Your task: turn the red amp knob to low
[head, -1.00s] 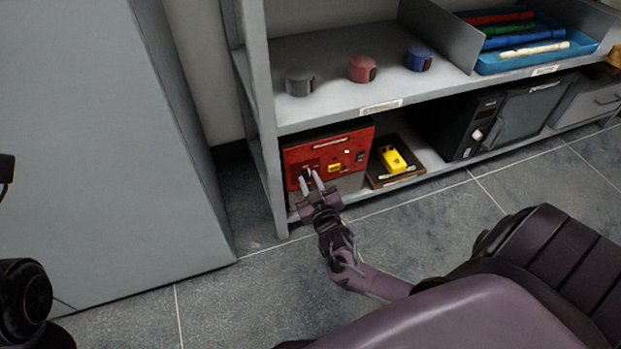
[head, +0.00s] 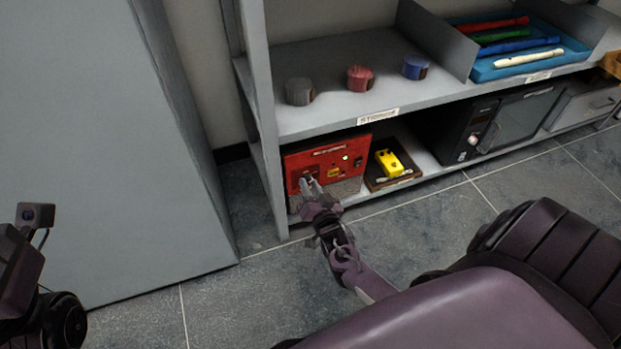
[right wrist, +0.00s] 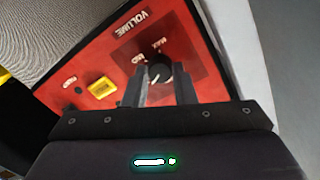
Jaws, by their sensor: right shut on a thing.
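The red amp (head: 345,150) stands on the lower shelf at its left end, with a grey lower front. Its black knob (right wrist: 159,70) sits on a dark red plate beside the printed words MAX and MID. A white mark on the knob faces down and left in the right wrist view; any label there is hidden by a finger. My right gripper (right wrist: 159,88) is shut on the knob, one finger on each side. It also shows in the head view (head: 309,184) at the amp's left front. My left gripper is not seen; only parts of my left arm show.
A yellow pedal (head: 391,162) lies on a dark board right of the amp. A microwave (head: 520,120) stands further right. The shelf's left post (head: 268,170) is close to the amp. Grey, red and blue round items sit above.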

